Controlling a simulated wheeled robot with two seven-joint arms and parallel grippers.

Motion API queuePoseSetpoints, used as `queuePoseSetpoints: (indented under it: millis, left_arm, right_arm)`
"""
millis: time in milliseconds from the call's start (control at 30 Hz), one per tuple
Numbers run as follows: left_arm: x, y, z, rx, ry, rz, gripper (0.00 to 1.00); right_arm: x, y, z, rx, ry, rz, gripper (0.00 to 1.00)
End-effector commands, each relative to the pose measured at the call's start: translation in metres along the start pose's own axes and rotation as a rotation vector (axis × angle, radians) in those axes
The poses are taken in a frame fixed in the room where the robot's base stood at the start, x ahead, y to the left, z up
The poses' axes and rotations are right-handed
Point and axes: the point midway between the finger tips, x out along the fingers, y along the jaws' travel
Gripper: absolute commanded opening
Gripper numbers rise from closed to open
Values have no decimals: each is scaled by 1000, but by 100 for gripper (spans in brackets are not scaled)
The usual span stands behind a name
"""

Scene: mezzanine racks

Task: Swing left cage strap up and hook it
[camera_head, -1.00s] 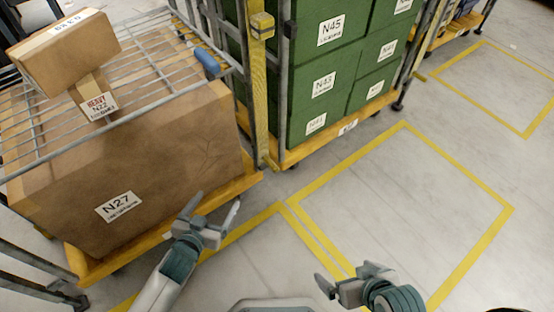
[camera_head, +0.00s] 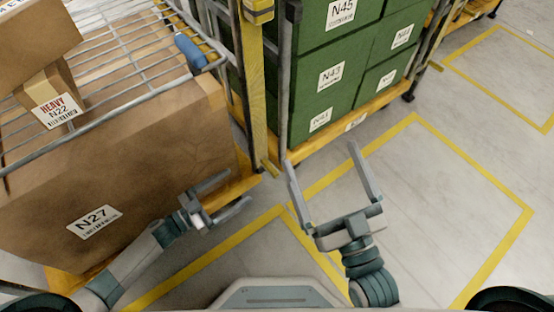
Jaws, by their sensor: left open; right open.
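A yellow strap (camera_head: 256,90) hangs straight down between the two cages, with a yellow block-like fitting (camera_head: 258,10) at its top. Its lower end (camera_head: 269,167) is near the floor. The left cage's wire shelf (camera_head: 125,62) sits above a large carton marked N27 (camera_head: 150,165). My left gripper (camera_head: 239,186) is open and empty in front of the carton's lower right corner, left of the strap's lower end. My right gripper (camera_head: 321,154) is open and empty, to the right of the strap and apart from it in the picture. I cannot make out a hook.
A blue object (camera_head: 190,51) is at the shelf's right edge. Cartons, one marked HEAVY N22 (camera_head: 57,108), are at the upper left. Green boxes (camera_head: 345,65) fill the right cage. Floor marked in yellow (camera_head: 430,200) is clear at the right.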

Motion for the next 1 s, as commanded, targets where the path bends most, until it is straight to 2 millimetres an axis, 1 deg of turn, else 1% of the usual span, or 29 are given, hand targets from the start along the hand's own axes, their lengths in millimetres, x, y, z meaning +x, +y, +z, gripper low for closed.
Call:
queuePoseSetpoints:
  millis: [33,100,200,300,400,533,833,1000]
  left_arm:
    - [0,0,12,0,0,2,83]
    - [0,0,18,0,0,3,83]
    - [0,0,25,0,1,4,83]
    - [0,0,29,0,1,4,83]
    - [0,0,31,0,1,4,83]
    - [0,0,31,0,1,4,83]
    - [0,0,31,0,1,4,83]
    - [7,0,31,0,2,4,83]
  right_arm:
    - [-2,-3,-10,-3,88,-7,100]
    - [-6,-7,-32,-7,207,-15,100]
    - [-15,-11,-58,-9,348,-24,100]
    - [-23,-14,-76,-10,449,-30,100]
    - [-29,-16,-86,-9,506,-34,100]
    - [-31,-17,-91,-10,528,-35,100]
    - [-31,-17,-91,-10,527,-35,100]
    - [-31,-16,-92,-11,537,-35,100]
